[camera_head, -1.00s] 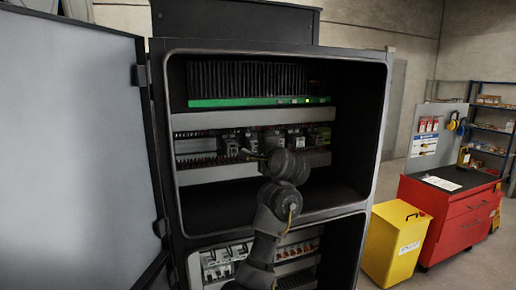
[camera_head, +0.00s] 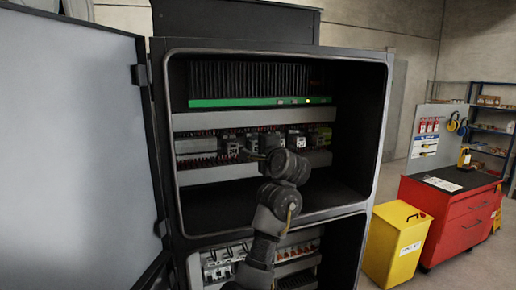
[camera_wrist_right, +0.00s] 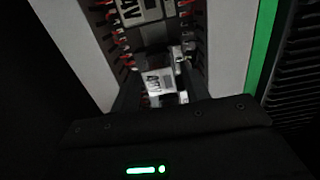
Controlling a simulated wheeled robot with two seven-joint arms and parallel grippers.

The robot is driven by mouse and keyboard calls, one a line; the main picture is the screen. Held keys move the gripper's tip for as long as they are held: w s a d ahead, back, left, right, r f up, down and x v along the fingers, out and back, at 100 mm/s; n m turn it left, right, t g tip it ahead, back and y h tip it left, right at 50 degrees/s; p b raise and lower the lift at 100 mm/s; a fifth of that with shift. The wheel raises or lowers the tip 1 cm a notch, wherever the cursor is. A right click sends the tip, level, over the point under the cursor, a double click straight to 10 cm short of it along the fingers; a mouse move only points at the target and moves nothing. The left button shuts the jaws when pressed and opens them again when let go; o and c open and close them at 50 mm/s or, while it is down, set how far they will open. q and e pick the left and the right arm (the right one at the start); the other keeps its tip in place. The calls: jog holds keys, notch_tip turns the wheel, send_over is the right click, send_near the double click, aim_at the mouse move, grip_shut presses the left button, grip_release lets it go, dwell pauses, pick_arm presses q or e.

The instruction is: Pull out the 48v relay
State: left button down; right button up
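The relays stand in a row on a rail inside the open cabinet. My right gripper (camera_head: 262,157) reaches in at the rail, partly hidden by my own wrist. In the right wrist view, a relay with a white label (camera_wrist_right: 157,82) lies directly ahead, between the dark fingers of my right gripper (camera_wrist_right: 160,90). Its lettering is hard to read. Whether the fingers touch it cannot be told. My left gripper is out of view.
A finned unit with a green strip (camera_head: 258,101) sits above the rail. Grey wire ducts (camera_head: 210,120) run above and below the relays. The cabinet door (camera_head: 75,150) stands open at left. A yellow bin (camera_head: 395,245) and red tool cabinet (camera_head: 450,215) stand at right.

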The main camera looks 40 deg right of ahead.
jog(key=c, duration=0.8)
jog(key=shift+f, duration=0.1)
jog(key=shift+s+a, duration=0.15)
jog(key=shift+s, duration=0.5)
jog(key=shift+s, duration=0.1)
jog(key=shift+s+a, duration=0.25)
jog(key=shift+s, duration=0.15)
jog(key=shift+s, duration=0.15)
